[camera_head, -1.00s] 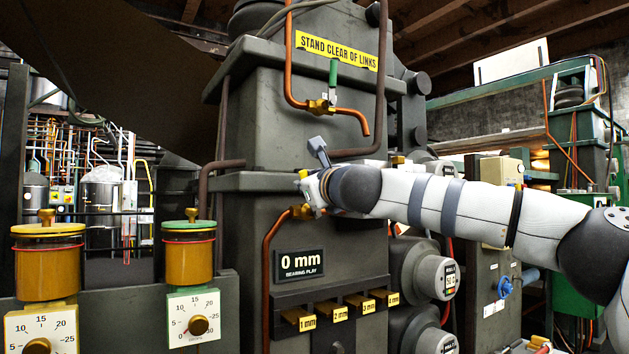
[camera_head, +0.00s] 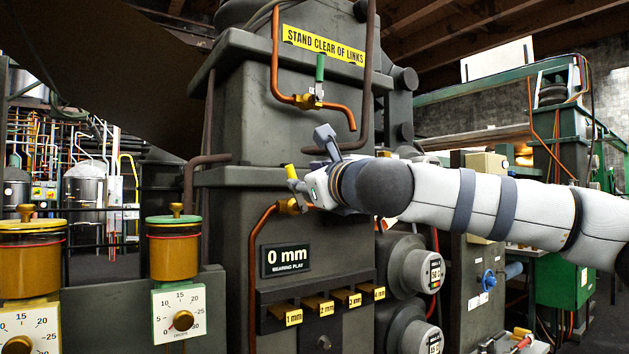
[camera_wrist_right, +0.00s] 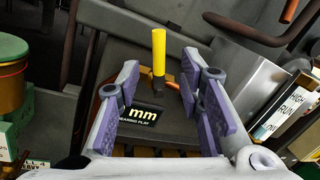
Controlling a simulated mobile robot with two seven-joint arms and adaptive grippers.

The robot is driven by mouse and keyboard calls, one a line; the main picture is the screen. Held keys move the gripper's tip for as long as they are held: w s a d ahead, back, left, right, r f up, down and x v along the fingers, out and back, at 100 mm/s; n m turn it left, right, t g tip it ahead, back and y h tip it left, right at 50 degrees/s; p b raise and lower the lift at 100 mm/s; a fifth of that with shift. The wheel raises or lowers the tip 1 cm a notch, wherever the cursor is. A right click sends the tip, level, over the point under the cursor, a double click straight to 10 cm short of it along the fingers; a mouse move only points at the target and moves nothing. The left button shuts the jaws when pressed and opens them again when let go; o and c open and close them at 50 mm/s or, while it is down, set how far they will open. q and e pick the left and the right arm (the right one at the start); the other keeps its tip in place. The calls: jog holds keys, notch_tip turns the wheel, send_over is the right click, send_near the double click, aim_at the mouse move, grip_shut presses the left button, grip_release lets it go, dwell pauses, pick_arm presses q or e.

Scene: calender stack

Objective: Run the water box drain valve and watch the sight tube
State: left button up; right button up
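A small valve with a yellow handle (camera_head: 291,172) stands on the end of a lower copper pipe (camera_head: 256,250), on the grey machine frame. The handle also shows upright in the right wrist view (camera_wrist_right: 158,52). My right gripper (camera_head: 308,165) is close beside this valve. In the right wrist view my right gripper (camera_wrist_right: 160,78) has its purple-padded fingers spread, with the handle in line with the gap. I see no contact. A second valve with a green handle (camera_head: 320,67) sits higher on another copper pipe. I cannot make out a sight tube. My left gripper is out of view.
A "0 mm" plate (camera_head: 287,259) and a row of yellow-tagged blocks (camera_head: 318,308) are below the valve. Round grey housings (camera_head: 415,275) stick out to the right. Amber jars (camera_head: 173,250) with dials stand at left. A brown pipe (camera_head: 365,90) runs close above the gripper.

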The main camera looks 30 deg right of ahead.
jog(key=s, duration=0.4)
jog(key=shift+a+f, duration=0.2)
